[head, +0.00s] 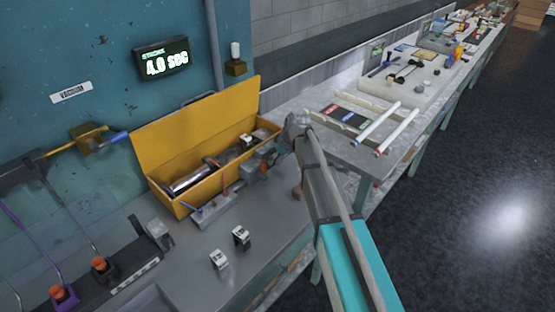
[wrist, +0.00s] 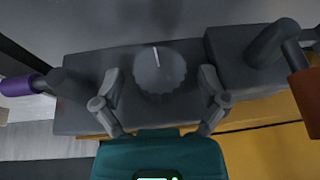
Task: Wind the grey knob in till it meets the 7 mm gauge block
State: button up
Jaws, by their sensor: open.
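The grey knob (wrist: 158,70) is round and ribbed, with a white line pointing up and slightly left. It sits on the front of a dark grey block (wrist: 85,107) in the wrist view. My gripper (wrist: 160,80) is open, with one finger on each side of the knob; small gaps seem to show between the fingers and its rim. In the head view my gripper is at the far end of my arm by the yellow box, and I cannot make out the knob. Two small white-and-black blocks (head: 219,260) (head: 241,237) stand on the bench; their markings are unreadable.
A purple-ended lever (wrist: 25,85) and an orange-brown handle (wrist: 305,95) flank the knob. An open yellow box (head: 195,120) stands at the back of the bench. A display (head: 162,58) reads 4.0 SEC. Bench space around the small blocks is clear.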

jog(key=c, duration=1.1)
jog(key=shift+c, duration=0.2)
jog(key=shift+g, duration=0.3)
jog(key=shift+w+d+f+m+g+y+b, duration=0.1)
jog(key=shift+m+g+y+b, duration=0.05)
jog(key=shift+g+y+b, duration=0.3)
jog(key=shift+w+f+m+g+y+b, duration=0.15)
jog(key=shift+g+y+b, duration=0.15)
jog(key=shift+g+y, duration=0.15)
jog(key=shift+f+m+g+y+b, duration=0.1)
jog(key=shift+m+g+y+b, duration=0.2)
jog(key=shift+g+y+b, duration=0.6)
jog(key=shift+d+g+y+b, duration=0.1)
jog(key=shift+g+y+b, duration=0.6)
jog(key=shift+b, duration=0.45)
jog(key=shift+s+m+g+y+b, duration=0.15)
jog(key=shift+m+g+y+b, duration=0.25)
jog(key=shift+b, duration=0.2)
